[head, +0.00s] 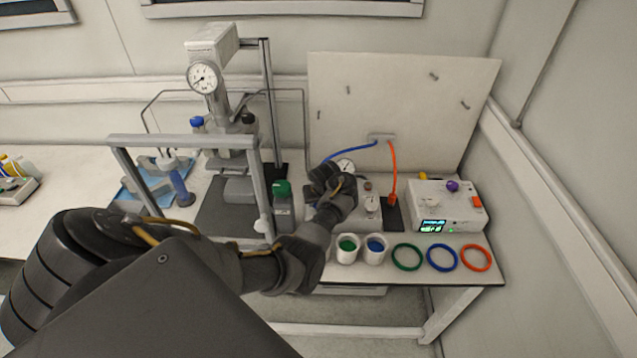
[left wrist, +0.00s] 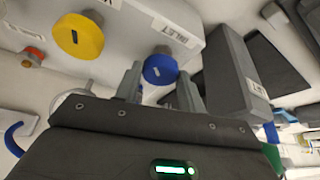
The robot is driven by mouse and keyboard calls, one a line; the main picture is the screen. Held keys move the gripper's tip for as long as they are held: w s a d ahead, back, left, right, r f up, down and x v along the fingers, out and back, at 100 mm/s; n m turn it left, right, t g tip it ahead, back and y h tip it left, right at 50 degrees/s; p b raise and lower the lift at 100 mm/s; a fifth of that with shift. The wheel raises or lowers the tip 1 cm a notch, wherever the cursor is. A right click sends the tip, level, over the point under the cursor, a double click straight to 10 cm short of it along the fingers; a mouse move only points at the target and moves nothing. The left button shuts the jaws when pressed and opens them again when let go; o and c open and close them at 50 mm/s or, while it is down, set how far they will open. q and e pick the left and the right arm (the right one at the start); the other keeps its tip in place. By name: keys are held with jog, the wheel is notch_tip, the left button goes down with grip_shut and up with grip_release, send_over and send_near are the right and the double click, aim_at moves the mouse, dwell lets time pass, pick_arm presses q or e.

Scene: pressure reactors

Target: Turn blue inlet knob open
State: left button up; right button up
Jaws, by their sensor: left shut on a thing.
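The blue inlet knob (left wrist: 160,69) shows in the left wrist view as a round disc with a pale mark near its edge, on a white box with a label above it. My left gripper (left wrist: 161,86) has one finger on each side of the knob and is shut on it. In the head view my left gripper (head: 331,184) reaches over the white box behind the cups and hides the knob there. A yellow knob (left wrist: 78,35) sits to the left of the blue one in the wrist view. My right gripper is in neither view.
A green-capped bottle (head: 283,208) stands close left of my gripper. Cups with green (head: 346,256) and blue (head: 374,259) contents stand in front. Coloured rings (head: 441,258) lie at the right. A blue hose (head: 348,152) and an orange hose (head: 393,170) run behind.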

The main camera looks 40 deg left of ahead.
pick_arm(q)
jog(key=n+g, duration=0.1)
jog(key=n, duration=0.2)
jog(key=shift+w+d, duration=0.1)
jog(key=shift+w, duration=0.05)
jog(key=shift+f+n+g+y+b, duration=0.1)
jog(key=shift+n+g+y+b, duration=0.25)
jog(key=shift+n, duration=0.55)
jog(key=shift+w+f+n+g+b, duration=0.1)
jog(key=shift+n+g+b, duration=0.35)
jog(key=shift+n+b, duration=0.5)
jog(key=shift+n+g+b, duration=0.5)
jog(key=shift+n+b, duration=0.5)
jog(key=shift+n, duration=0.35)
jog(key=shift+r, duration=0.2)
jog(key=o, duration=1)
jog(key=shift+c, duration=0.2)
